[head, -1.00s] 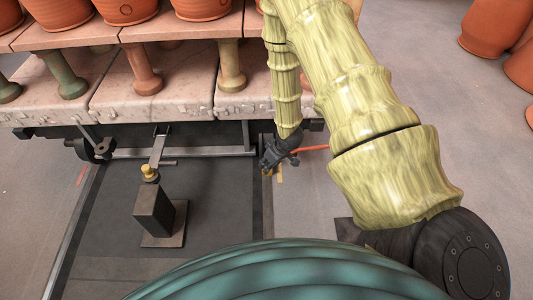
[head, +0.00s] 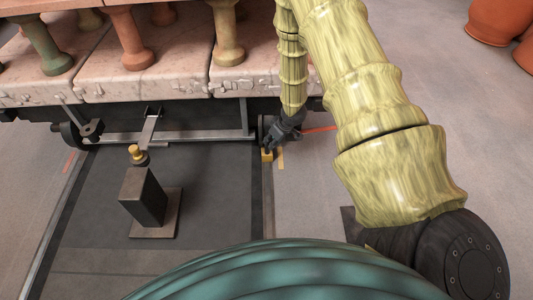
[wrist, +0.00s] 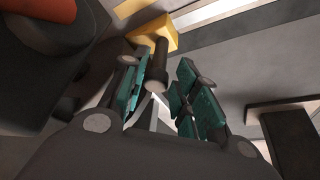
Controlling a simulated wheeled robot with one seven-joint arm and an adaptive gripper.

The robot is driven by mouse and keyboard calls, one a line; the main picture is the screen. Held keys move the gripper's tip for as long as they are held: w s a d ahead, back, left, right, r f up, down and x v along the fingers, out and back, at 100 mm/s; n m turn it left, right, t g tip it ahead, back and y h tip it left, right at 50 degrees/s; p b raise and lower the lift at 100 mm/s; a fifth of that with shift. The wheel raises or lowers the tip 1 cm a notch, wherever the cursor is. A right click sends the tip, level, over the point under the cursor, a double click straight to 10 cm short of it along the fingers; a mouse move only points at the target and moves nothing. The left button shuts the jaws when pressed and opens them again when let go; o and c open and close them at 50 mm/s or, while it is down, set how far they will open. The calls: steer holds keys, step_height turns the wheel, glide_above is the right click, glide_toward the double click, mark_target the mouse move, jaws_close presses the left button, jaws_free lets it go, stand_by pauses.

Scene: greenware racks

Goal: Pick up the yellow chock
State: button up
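The yellow chock (head: 267,156) sits on the floor by the right end of the cart's underside in the head view. In the wrist view its yellow block (wrist: 156,31) is at the top, with a dark upright handle (wrist: 157,62) rising from it. My gripper (head: 279,139) is just above and right of the chock in the head view. In the wrist view my gripper (wrist: 163,84) is open, its teal-padded fingers on either side of the handle's near end, with gaps visible. Whether a pad touches the handle I cannot tell.
A cart with stone slabs (head: 140,83) and pottery stands above and behind the chock. Its dark wheel (wrist: 75,45) fills the upper left of the wrist view. A dark post (head: 143,196) stands on the floor at left. Terracotta pots (head: 492,20) are at upper right. Floor right of the chock is clear.

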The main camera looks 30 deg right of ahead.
mark_target(268, 153)
steer(key=b+x, duration=0.3)
steer(key=x, duration=0.4)
steer(key=shift+f, duration=0.1)
jaws_close()
steer(key=shift+w, duration=0.1)
